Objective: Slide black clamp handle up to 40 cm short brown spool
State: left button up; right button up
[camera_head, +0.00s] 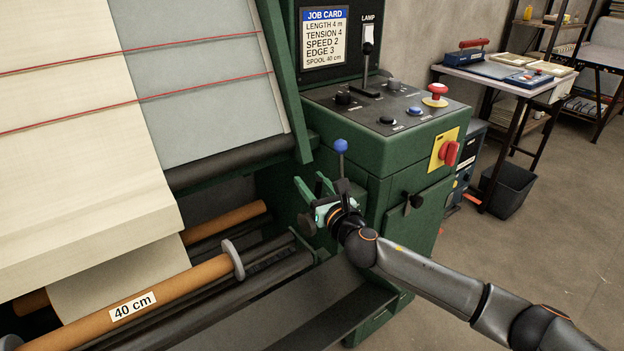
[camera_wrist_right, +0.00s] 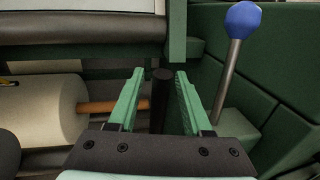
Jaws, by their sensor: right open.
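The brown spool (camera_head: 185,282) with a "40 cm" label lies at the lower left of the head view, with a grey disc (camera_head: 233,260) at its right end. My right gripper (camera_head: 310,185) is open, its green fingers pointing into the green machine. In the right wrist view, a dark upright post with a round top (camera_wrist_right: 161,100), which looks like the black clamp handle, stands between the open fingers (camera_wrist_right: 160,74). I cannot tell whether they touch it. In the head view a dark knob (camera_head: 306,222) shows just below the fingers. My left gripper is not in view.
A blue-knobbed lever (camera_head: 341,147) stands close beside my right gripper; it also shows in the wrist view (camera_wrist_right: 242,20). The green control cabinet (camera_head: 385,150) is just behind. A dark trough (camera_head: 330,295) lies below. Cream cloth (camera_head: 70,200) hangs at left.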

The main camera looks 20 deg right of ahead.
grip_shut()
dwell(0.4)
dwell(1.0)
